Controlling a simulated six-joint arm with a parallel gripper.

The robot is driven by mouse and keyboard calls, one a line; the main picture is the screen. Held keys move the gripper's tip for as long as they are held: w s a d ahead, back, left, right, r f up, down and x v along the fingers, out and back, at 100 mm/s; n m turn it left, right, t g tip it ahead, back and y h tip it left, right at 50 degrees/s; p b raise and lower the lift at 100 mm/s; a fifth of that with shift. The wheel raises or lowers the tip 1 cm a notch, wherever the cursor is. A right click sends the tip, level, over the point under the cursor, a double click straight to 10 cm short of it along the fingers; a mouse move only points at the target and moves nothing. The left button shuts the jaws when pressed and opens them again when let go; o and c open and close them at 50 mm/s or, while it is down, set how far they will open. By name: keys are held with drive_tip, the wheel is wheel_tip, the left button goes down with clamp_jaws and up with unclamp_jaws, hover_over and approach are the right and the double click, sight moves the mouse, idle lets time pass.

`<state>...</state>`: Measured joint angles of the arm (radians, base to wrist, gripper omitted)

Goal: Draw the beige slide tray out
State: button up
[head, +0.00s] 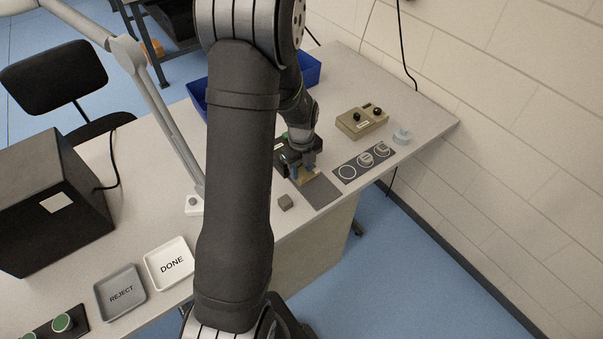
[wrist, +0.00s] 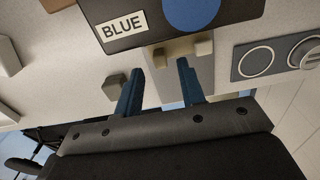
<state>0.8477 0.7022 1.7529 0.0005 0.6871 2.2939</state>
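The beige slide tray shows as a small beige piece (head: 309,175) at the front of a dark press, just below my gripper (head: 304,168) in the head view. In the wrist view its beige front (wrist: 180,49) has two raised blocks and sits at the edge of the dark press (wrist: 150,36), which bears a "BLUE" label and a blue disc. My gripper (wrist: 158,68) is open, its two blue fingers apart and nothing held between them. The fingertips are close to the beige front, and I cannot tell whether they touch it. The rest of the tray is hidden.
A grey plate (head: 322,194) lies in front of the press. A small grey block (head: 286,202) stands to its left. A dark strip with rings (head: 347,171) and a beige control box (head: 362,121) are to the right. DONE (head: 154,273) and REJECT (head: 107,302) trays lie far left.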

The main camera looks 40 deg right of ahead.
drive_tip(key=shift+f, duration=1.4)
clamp_jaws()
drive_tip(key=shift+s, duration=0.1)
